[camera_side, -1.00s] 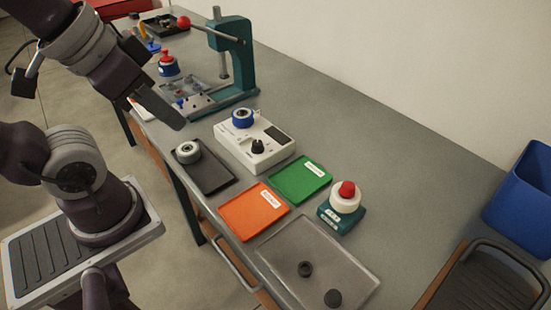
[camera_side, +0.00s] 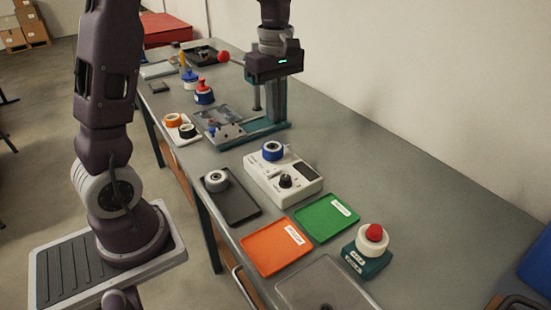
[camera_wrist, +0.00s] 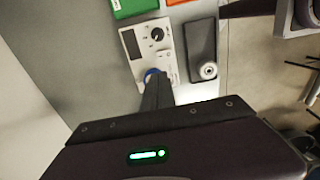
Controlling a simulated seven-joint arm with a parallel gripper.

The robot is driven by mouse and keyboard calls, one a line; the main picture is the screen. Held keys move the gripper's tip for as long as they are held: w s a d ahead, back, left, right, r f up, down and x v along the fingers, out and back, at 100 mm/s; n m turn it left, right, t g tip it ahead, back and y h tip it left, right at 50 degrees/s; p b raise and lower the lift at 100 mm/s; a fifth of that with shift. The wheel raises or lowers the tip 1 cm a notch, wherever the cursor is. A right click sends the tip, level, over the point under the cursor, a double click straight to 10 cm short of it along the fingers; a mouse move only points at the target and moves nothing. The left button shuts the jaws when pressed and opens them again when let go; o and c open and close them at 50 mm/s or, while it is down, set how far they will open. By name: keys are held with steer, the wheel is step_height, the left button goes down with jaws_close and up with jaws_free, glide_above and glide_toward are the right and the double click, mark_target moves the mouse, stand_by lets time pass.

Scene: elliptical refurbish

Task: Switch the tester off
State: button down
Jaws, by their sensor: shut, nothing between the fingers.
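The tester (camera_side: 262,182) is a white box on the bench with a black knob (camera_side: 287,181), a dark display (camera_side: 306,171) and a blue ring (camera_side: 272,150) on its far end. In the wrist view the tester (camera_wrist: 131,45) and its knob (camera_wrist: 157,34) show beyond my fingers. My gripper (camera_wrist: 157,80) is shut and empty, its fingers partly covering the blue ring (camera_wrist: 149,74) in that view. In the side view my gripper (camera_side: 274,64) is high in front of the press, well above the tester and apart from it; its fingertips are hard to make out there. The knob's setting is unreadable.
A teal press (camera_side: 278,100) with a red-balled lever stands behind the tester. A dark tray (camera_side: 239,207) with a silver wheel (camera_side: 216,180) lies left of it. Orange (camera_side: 270,250) and green (camera_side: 322,222) trays and a red-button box (camera_side: 367,256) are in front. Bench space to the right is clear.

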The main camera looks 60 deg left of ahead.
mark_target(275, 168)
steer(key=shift+f, duration=0.1)
step_height(275, 168, down, 14)
steer(key=shift+r, duration=0.1)
stand_by(0.4)
